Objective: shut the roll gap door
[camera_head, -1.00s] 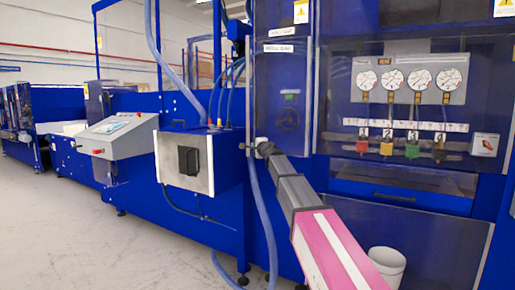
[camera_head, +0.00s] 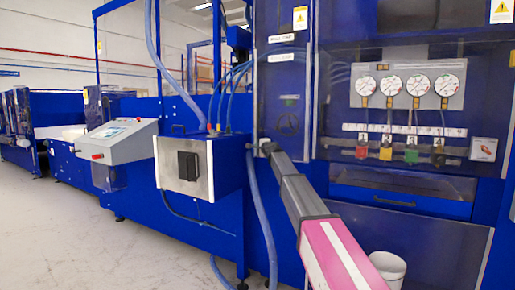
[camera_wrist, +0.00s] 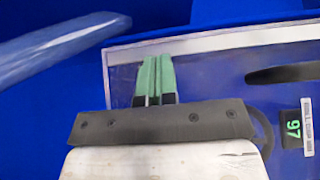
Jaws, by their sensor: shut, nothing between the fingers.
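The roll gap door (camera_head: 268,85) is a narrow see-through panel on the blue machine, with a small label near its top. It also shows in the wrist view (camera_wrist: 125,85) as a tinted pane with a pale edge strip. Behind it a dark handwheel (camera_head: 288,125) shows faintly in the head view. My gripper (camera_head: 265,147) is by the lower left part of the panel. In the wrist view my gripper (camera_wrist: 157,56) has its green fingers together and empty, overlapping the pane's pale edge. I cannot tell whether they touch it, or how far the door stands from its frame.
A blue hose (camera_head: 262,205) hangs close to the left of my arm and also shows in the wrist view (camera_wrist: 55,45). A metal-fronted box (camera_head: 185,165) juts out to the left. A white bin (camera_head: 388,266) stands at the lower right. Gauges (camera_head: 407,86) sit right of the door.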

